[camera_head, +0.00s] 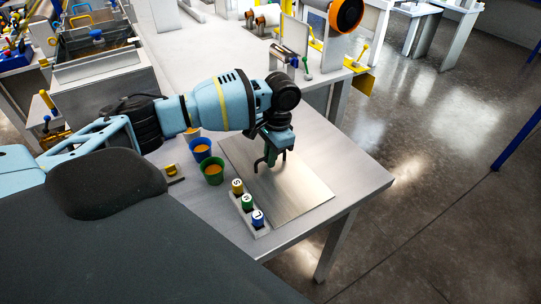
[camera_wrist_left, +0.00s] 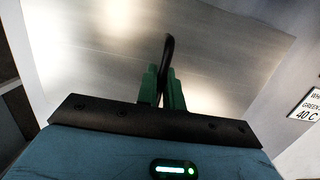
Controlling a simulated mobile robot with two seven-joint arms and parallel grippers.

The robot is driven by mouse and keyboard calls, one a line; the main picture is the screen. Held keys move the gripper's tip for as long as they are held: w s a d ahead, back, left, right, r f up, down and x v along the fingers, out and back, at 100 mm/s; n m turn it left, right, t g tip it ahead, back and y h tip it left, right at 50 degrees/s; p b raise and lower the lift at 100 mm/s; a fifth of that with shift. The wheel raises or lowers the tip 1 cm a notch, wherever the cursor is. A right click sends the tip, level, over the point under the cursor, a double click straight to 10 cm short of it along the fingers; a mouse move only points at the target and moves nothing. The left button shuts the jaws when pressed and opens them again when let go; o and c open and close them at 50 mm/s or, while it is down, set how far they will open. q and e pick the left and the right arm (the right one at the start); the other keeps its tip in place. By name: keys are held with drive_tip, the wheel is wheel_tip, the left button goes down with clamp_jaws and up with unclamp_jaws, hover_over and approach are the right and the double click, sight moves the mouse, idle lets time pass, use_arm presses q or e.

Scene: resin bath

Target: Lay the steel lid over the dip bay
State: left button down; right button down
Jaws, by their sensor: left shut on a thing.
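The steel lid (camera_head: 294,194) is a flat brushed plate that appears to lie on the bench near its right-hand corner; any small gap beneath it cannot be told. My left gripper (camera_head: 271,160) points down over the lid and is shut on its dark handle. In the left wrist view, the green fingers of the gripper (camera_wrist_left: 163,88) close around the black bent handle (camera_wrist_left: 168,48), with the lid (camera_wrist_left: 90,45) filling the view behind. An open steel tank (camera_head: 100,75) with compartments stands at the upper left; which part is the dip bay cannot be told. My right gripper is not in view.
Small cups, one green (camera_head: 213,172) and one blue (camera_head: 200,149), stand left of the lid. A rack (camera_head: 249,216) with several capped bottles stands along its left edge. A part-hidden sign (camera_wrist_left: 306,104) shows in the wrist view. The bench middle (camera_head: 185,50) is largely clear.

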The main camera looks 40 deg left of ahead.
use_arm(q)
drive_tip(key=c, duration=1.5)
unclamp_jaws()
drive_tip(key=shift+f, duration=0.1)
drive_tip(key=shift+c, duration=0.2)
drive_tip(key=r, duration=0.4)
drive_tip(key=w+r, duration=0.1)
drive_tip(key=r, duration=0.7)
drive_tip(key=shift+w+d+p, duration=0.3)
drive_tip(key=shift+d+p, duration=0.05)
